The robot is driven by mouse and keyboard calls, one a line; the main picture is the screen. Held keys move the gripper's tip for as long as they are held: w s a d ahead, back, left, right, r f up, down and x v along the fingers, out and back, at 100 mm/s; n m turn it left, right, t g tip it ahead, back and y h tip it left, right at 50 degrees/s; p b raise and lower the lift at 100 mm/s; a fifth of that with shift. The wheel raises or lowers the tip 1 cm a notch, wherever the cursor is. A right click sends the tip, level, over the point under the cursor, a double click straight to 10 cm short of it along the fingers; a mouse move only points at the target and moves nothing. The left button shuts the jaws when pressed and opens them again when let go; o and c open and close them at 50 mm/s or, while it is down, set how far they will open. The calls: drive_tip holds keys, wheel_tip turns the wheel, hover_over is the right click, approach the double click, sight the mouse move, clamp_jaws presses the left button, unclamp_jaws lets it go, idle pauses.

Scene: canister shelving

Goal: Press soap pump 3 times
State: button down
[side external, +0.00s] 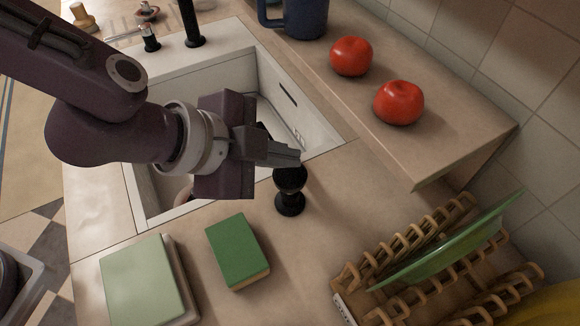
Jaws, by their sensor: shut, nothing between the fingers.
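A short black pump (290,202) stands upright on the counter beside the near right corner of the sink; it looks like the soap pump. My gripper (296,158) reaches in from the left with its fingers shut and empty. The fingertips are over the pump's dark top and partly cover it in this view. I cannot tell whether they touch it. The pump's spout is not clearly visible.
The white sink (305,125) lies behind my gripper. A green sponge (237,250) and a pale green block (145,280) lie in front. A wooden dish rack (345,300) holds a green plate (450,245) at right. Two tomatoes (351,57) and a blue mug (305,18) sit on the raised ledge.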

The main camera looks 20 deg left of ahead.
sight(291, 170)
drive_tip(key=shift+f, duration=0.1)
idle(0.7)
drive_tip(key=shift+f, duration=0.35)
drive_tip(key=shift+a+f, duration=0.1)
drive_tip(key=shift+f, duration=0.95)
idle(0.7)
drive_tip(key=shift+r, duration=1.45)
drive_tip(key=shift+r, duration=2.55)
drive_tip(key=shift+r, duration=1.9)
